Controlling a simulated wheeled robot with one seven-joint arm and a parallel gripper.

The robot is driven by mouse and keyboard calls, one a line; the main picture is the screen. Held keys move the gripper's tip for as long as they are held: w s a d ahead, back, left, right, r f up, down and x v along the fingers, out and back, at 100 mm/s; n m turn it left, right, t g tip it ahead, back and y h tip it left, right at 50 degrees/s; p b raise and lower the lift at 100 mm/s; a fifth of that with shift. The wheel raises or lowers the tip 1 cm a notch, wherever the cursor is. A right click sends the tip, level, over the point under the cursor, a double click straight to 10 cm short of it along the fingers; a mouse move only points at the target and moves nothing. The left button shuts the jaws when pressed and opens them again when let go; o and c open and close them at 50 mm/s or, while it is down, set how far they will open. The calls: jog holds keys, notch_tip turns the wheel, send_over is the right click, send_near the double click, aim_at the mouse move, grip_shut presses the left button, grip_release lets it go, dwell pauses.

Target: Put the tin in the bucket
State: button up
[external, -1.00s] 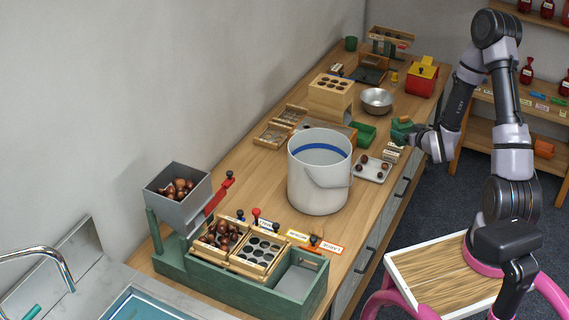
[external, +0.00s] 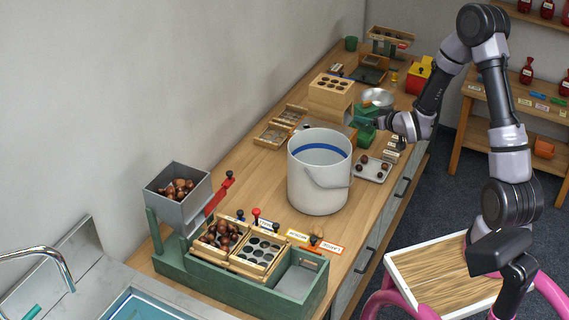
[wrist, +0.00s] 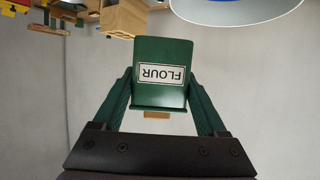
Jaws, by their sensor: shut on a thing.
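The tin is dark green with a white FLOUR label, upside down in the wrist view (wrist: 162,52). My gripper (wrist: 160,80) is shut on it, one green finger on each side. In the external view the tin (external: 366,110) is small and partly hidden at my gripper (external: 368,120), behind and right of the bucket. The bucket (external: 318,186) is white with a blue band inside and stands upright on the bench, its handle hanging on the right side. Its rim shows at the top right of the wrist view (wrist: 235,12). The tin is outside the bucket.
A wooden block with holes (external: 331,97) stands behind the bucket. A metal bowl (external: 378,97) is near my gripper, and a tray with chestnuts (external: 371,169) lies right of the bucket. A green sorting stand (external: 240,282) is in front.

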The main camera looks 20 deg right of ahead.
jog(key=a+n+g+y, duration=0.4)
jog(key=a+n+y, duration=0.3)
jog(key=a, duration=3.3)
notch_tip(320, 180, down, 21)
jog(key=shift+s+d, duration=0.25)
jog(key=shift+s, duration=0.05)
jog(key=shift+f, duration=0.1)
jog(key=shift+f, duration=4.8)
